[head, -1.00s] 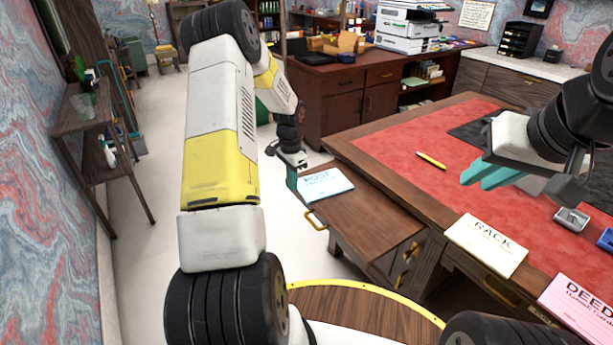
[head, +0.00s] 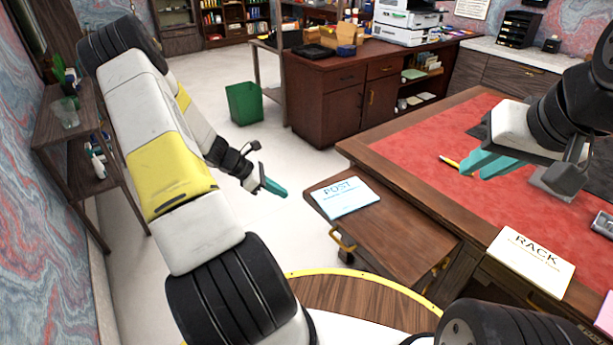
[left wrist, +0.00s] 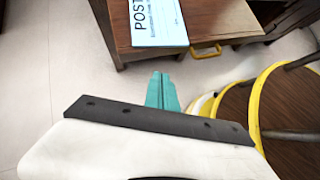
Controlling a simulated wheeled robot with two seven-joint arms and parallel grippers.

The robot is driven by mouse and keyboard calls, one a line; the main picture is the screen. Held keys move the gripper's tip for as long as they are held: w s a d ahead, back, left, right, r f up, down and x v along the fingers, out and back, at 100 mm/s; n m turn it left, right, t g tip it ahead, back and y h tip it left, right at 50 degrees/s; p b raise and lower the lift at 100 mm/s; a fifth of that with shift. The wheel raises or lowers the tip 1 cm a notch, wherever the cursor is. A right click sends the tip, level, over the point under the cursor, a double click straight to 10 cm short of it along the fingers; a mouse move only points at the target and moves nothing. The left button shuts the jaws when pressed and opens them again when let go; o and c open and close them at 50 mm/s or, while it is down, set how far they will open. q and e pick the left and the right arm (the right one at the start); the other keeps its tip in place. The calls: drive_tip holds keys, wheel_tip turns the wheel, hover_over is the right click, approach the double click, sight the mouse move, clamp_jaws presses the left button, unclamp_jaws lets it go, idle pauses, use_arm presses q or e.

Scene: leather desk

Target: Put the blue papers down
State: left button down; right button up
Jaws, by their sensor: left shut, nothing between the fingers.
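The blue papers (head: 345,197), a pale blue sheet or stack marked POST, lie flat on the left end of the wooden side shelf (head: 405,232) of the desk. They also show at the top of the left wrist view (left wrist: 158,22). My left gripper (head: 274,188) is shut and empty, apart from the papers and to their left, over the floor. Its teal fingers (left wrist: 163,92) show pressed together in the left wrist view. My right gripper (head: 490,163) hangs over the red desk top; its finger gap is not clear.
A cream RACK paper (head: 532,260) lies at the desk's front edge, with part of a pink paper (head: 605,315) beside it. A yellow pencil (head: 449,162) lies on the red leather (head: 420,150). A green bin (head: 244,103) stands on open floor behind my left arm.

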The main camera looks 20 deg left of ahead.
sight(332, 204)
use_arm(q)
drive_tip(key=shift+w+d+r+x, duration=0.15)
drive_tip(key=shift+d+r+x, duration=0.2)
drive_tip(key=shift+x, duration=1.6)
drive_tip(key=shift+w+d+r+x, duration=0.15)
drive_tip(key=shift+d+r+x, duration=0.15)
drive_tip(key=shift+x, duration=1.7)
drive_tip(key=shift+w+d+r+x, duration=0.15)
drive_tip(key=shift+d+r+x, duration=0.15)
drive_tip(key=shift+x, duration=1.65)
drive_tip(key=d, duration=0.1)
drive_tip(key=w+d, duration=0.1)
drive_tip(key=d, duration=0.1)
drive_tip(key=w+d, duration=0.1)
drive_tip(key=shift+d, duration=0.2)
drive_tip(key=shift+a, duration=0.1)
